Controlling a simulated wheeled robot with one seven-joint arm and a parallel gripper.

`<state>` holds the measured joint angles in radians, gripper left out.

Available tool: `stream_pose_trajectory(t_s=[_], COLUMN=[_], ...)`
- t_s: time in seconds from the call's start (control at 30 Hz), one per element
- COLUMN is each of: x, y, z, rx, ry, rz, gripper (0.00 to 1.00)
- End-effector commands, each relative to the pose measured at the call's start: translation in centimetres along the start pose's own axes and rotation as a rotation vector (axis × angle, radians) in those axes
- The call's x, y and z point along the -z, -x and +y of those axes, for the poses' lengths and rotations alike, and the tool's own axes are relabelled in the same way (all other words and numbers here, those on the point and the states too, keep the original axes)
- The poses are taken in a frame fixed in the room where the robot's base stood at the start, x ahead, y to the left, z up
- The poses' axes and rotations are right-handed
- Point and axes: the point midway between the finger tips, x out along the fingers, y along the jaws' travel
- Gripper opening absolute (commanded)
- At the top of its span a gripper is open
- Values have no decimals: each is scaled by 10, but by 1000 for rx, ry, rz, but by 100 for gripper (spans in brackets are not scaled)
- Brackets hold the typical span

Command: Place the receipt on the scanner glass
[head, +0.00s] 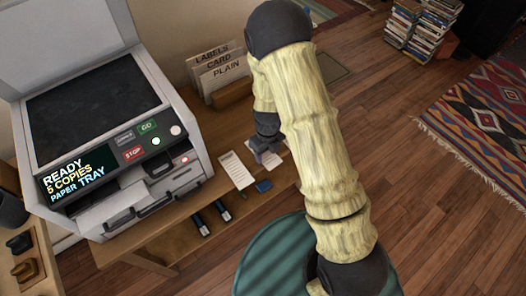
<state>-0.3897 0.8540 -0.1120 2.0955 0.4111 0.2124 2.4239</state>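The scanner (150,190) stands on the wooden table at the left with its lid raised. Its dark scanner glass (90,110) is bare. A white slip with printed lines (237,170), which looks like a receipt, lies on the table right of the scanner. A second pale paper (282,152) lies just right of it, partly hidden by my gripper (266,155). My gripper points down over that paper, right of the printed slip. Its fingers are small and dark here, so I cannot tell whether they are open or touching the paper.
The scanner's panel (80,175) reads "READY 5 COPIES PAPER TRAY". Labelled dividers (222,70) stand behind the slips. A green striped round seat (262,262) stands in front.

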Motion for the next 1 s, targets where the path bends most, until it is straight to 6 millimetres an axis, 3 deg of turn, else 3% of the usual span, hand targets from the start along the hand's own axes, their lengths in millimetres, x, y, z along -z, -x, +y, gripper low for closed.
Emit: stream_pose_trajectory(t_s=[0.17, 0.47, 0.8, 1.0], x=[0, 0, -1, 0], y=[0, 9, 72, 97], z=[0, 0, 0, 0], rx=[0, 1, 2, 0], ry=[0, 0, 2, 1], rz=[0, -1, -4, -2], gripper=[29, 29, 29, 29])
